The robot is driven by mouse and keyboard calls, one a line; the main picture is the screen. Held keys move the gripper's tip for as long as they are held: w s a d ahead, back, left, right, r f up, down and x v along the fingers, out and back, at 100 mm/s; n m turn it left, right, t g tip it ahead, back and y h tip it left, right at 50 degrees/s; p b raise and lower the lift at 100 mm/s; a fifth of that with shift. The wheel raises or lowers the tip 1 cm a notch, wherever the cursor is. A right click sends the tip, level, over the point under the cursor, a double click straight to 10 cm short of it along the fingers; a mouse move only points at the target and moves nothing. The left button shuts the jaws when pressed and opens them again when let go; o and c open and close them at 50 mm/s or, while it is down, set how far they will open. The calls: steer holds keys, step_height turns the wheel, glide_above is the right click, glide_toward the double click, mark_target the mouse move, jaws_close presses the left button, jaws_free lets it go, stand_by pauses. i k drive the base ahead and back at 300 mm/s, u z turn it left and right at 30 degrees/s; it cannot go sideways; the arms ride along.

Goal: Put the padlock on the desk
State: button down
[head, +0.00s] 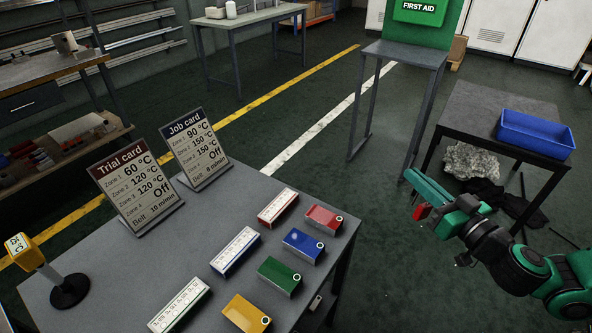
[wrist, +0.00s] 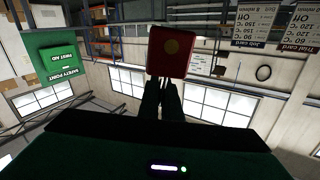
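A red padlock (wrist: 172,52) with a round yellowish spot is at the fingertips of my gripper (wrist: 163,92) in the wrist view. The dark fingers look closed on it. In the head view, my gripper (head: 424,203) is at the right, in the air over the floor, with a small red part of the padlock (head: 421,212) showing beside the green finger. A desk with a dark drawer (head: 36,103) and a brownish top stands at the upper left, far from my gripper.
A grey table (head: 215,213) in front bears two cards, several coloured blocks and a yellow gauge. A dark table (head: 480,112) with a blue bin (head: 535,134) is behind my gripper. A green first-aid stand (head: 405,54) stands farther back. Floor between the tables is open.

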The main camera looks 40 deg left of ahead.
mark_target(249, 191)
steer(key=u, duration=0.05)
steer(key=i, duration=3.85)
steer(key=u, duration=3.85)
